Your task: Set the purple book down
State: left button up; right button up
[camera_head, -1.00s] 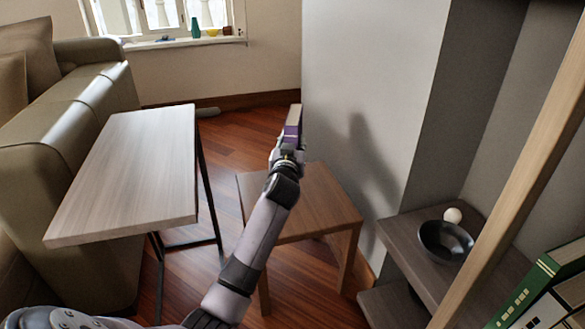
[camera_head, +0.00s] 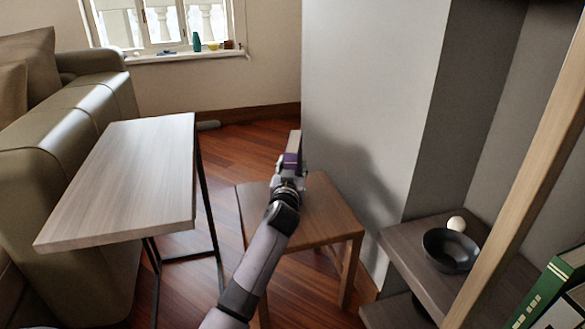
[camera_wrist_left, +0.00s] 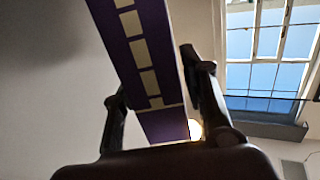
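The purple book (camera_head: 293,147) stands up from my left gripper (camera_head: 289,165), above the far part of the small brown wooden table (camera_head: 325,215). In the left wrist view the book (camera_wrist_left: 150,70) has pale rectangles along its purple side and lies between the two dark fingers of my left gripper (camera_wrist_left: 158,100). The fingers appear closed on it. I cannot tell whether the book touches the table, since the gripper hides that spot. My right gripper is not in view.
A light wooden side table (camera_head: 130,180) stands at the left beside an olive sofa (camera_head: 60,150). A grey wall (camera_head: 365,110) rises close to the right of my gripper. A shelf (camera_head: 405,245) at the right holds a dark bowl (camera_head: 450,252). The small table's near top is clear.

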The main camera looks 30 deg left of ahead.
pick_arm(q)
jog(key=shift+o, duration=0.7)
